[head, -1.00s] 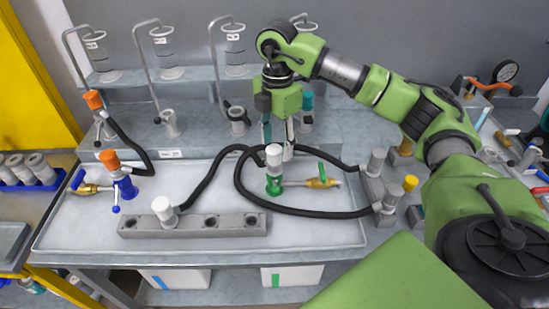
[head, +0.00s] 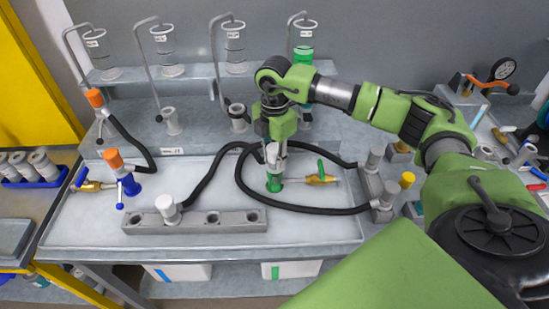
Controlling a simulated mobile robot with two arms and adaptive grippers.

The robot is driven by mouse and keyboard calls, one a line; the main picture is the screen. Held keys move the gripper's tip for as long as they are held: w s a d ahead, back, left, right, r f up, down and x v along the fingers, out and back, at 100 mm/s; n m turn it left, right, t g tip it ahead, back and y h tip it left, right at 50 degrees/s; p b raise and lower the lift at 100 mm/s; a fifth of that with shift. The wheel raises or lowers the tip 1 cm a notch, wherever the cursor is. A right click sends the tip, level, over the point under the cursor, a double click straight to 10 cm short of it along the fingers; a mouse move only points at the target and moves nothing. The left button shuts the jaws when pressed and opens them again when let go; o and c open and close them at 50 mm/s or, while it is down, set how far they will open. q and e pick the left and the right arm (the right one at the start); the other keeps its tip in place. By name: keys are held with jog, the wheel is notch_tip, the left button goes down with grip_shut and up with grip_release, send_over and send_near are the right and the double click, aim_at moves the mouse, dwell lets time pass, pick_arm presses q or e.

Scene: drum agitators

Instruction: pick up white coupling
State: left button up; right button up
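A white coupling (head: 272,154) stands upright on the green drum fitting (head: 274,183) in the middle of the bench. My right gripper (head: 273,152) reaches down over it from above, with a finger on each side of its white top. The fingers look spread about as wide as before; whether they touch the coupling is too small to tell. Another white coupling (head: 167,208), with a black hose on it, sits in the left part of the grey block (head: 236,221). My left gripper is out of view.
Black hoses (head: 310,211) loop around the green fitting. A blue fitting with an orange coupling (head: 113,160) stands to the left. Grey and yellow couplings (head: 407,181) are at the right. Glass cylinders (head: 234,48) line the back shelf. The tray's front left is clear.

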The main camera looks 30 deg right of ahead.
aim_at(274, 147)
grip_shut()
jog(key=shift+w+r, duration=0.1)
jog(key=shift+r, duration=0.1)
jog(key=shift+r, duration=0.25)
notch_tip(274, 147, up, 2)
jog(key=shift+r+b, duration=0.1)
jog(key=shift+b, duration=0.35)
jog(key=s+a+r+b, duration=0.4)
jog(key=s+r, duration=0.6)
jog(key=s, duration=0.3)
jog(key=shift+s, duration=0.3)
